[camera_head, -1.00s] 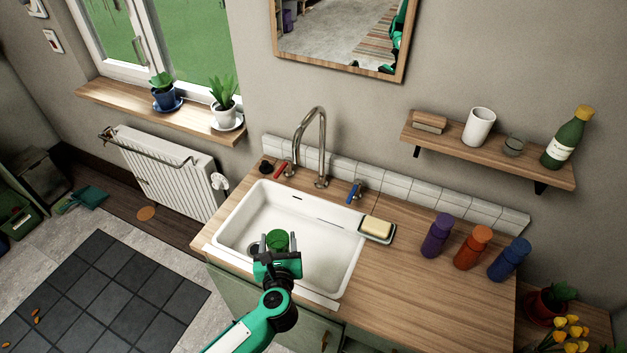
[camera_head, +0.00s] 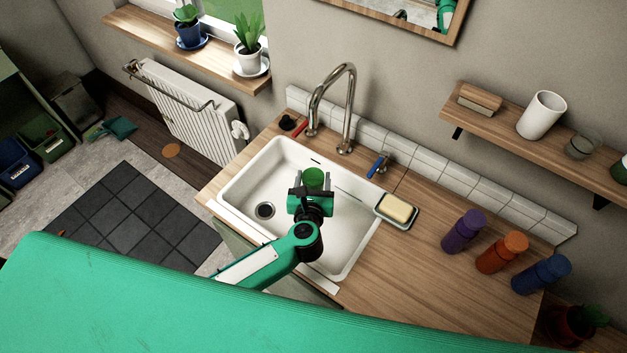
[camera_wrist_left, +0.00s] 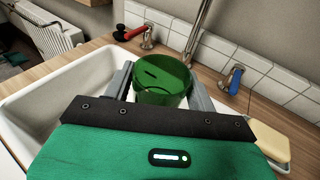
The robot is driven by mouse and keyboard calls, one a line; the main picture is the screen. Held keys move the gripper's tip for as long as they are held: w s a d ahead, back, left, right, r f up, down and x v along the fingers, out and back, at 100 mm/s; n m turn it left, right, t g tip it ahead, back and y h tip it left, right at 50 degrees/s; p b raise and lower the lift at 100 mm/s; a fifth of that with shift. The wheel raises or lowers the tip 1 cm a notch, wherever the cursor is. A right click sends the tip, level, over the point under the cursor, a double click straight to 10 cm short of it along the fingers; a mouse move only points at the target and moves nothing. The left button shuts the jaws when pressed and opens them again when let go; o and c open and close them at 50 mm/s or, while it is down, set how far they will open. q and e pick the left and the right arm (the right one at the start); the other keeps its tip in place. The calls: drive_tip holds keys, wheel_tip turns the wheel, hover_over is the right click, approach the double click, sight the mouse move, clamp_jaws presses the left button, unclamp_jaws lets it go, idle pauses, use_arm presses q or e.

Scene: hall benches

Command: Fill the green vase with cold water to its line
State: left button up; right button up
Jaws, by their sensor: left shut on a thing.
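The green vase (camera_head: 314,178) is a see-through green vessel, held upright with its open mouth up above the white sink basin (camera_head: 348,250). My left gripper (camera_head: 312,184) is shut on it, with a finger on each side, as the left wrist view also shows of the vase (camera_wrist_left: 162,80). My right gripper is not in view.
A soap dish with yellow soap (camera_head: 398,209) sits at the basin's right rim. Purple, orange and blue bottles (camera_head: 502,252) stand on the wooden counter at right. A shelf (camera_head: 490,116) hangs above.

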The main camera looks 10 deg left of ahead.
use_arm(q)
drive_tip(key=w+a+f+b, duration=0.1)
drive_tip(key=w+f+b, duration=0.4)
drive_tip(key=f+b, duration=0.5)
drive_tip(key=shift+w+f, duration=0.15)
drive_tip(key=shift+f, duration=0.8)
drive_tip(key=shift+a+f, duration=0.1)
drive_tip(key=shift+f, duration=0.1)
drive_tip(key=o, duration=1.5)
drive_tip(key=shift+b+v, duration=1.6)
drive_tip(key=shift+v, duration=5.3)
